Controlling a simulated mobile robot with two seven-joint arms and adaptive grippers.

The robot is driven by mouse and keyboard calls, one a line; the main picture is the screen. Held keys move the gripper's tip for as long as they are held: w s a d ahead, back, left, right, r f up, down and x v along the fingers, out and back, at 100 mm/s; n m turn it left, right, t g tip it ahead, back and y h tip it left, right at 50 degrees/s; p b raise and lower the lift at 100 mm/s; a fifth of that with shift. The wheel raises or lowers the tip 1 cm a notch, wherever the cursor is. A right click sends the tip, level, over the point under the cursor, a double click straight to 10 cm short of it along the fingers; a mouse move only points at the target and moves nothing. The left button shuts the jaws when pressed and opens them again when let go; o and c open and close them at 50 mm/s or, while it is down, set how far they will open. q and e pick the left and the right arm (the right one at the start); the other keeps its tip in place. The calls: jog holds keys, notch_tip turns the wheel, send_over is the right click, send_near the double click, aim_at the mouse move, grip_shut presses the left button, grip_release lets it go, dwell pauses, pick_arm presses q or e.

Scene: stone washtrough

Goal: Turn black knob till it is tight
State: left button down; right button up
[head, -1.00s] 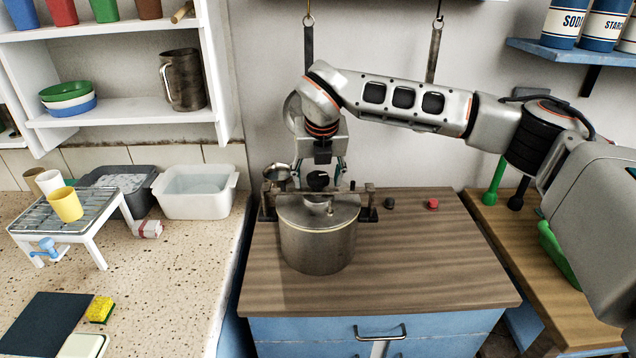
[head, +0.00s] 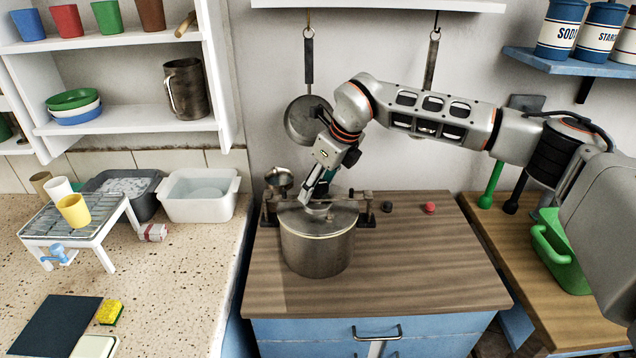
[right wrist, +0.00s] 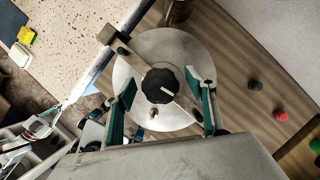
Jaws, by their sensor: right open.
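The metal pot (head: 318,252) stands on the wooden worktop, its lid crossed by a clamp bar (right wrist: 190,38). The black knob (right wrist: 160,86), scalloped with a white line, sits on the bar above the lid in the right wrist view; my gripper hides it in the head view. My right gripper (head: 312,196) comes down tilted over the lid. In the right wrist view my right gripper (right wrist: 163,84) is open, with one green-padded finger on each side of the knob and a gap at both sides. I cannot tell whether the fingertips reach down to knob height.
A small black piece (head: 387,207) and a red piece (head: 430,207) lie on the worktop (head: 420,260) right of the pot. A small metal pan (head: 279,178) is behind the pot at left. A dark pan (head: 305,122) hangs behind my wrist. The front right worktop is clear.

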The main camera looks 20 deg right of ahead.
jog(key=shift+r+n+g+p, duration=0.15)
jog(key=shift+n+g+p, duration=0.15)
jog(key=shift+n+p, duration=0.2)
jog(key=n, duration=0.1)
jog(key=n+y, duration=0.1)
jog(key=shift+f+n+g, duration=0.2)
jog(key=shift+n+g, duration=0.1)
jog(key=shift+n, duration=0.1)
jog(key=shift+n+g, duration=0.3)
jog(key=shift+n, duration=1.1)
pick_arm(q)
jog(key=shift+s+a+f+y, duration=0.2)
jog(key=shift+s+a, duration=0.1)
jog(key=shift+a, duration=0.1)
jog(key=shift+s+a+f+y, duration=0.2)
jog(key=shift+s+a, duration=0.1)
jog(key=shift+a, duration=0.1)
pick_arm(e)
jog(key=shift+c, duration=0.9)
jog(key=c, duration=0.6)
pick_arm(q)
jog(key=shift+w+a, duration=0.1)
jog(key=shift+a, duration=0.35)
pick_arm(e)
jog(key=shift+c, duration=0.6)
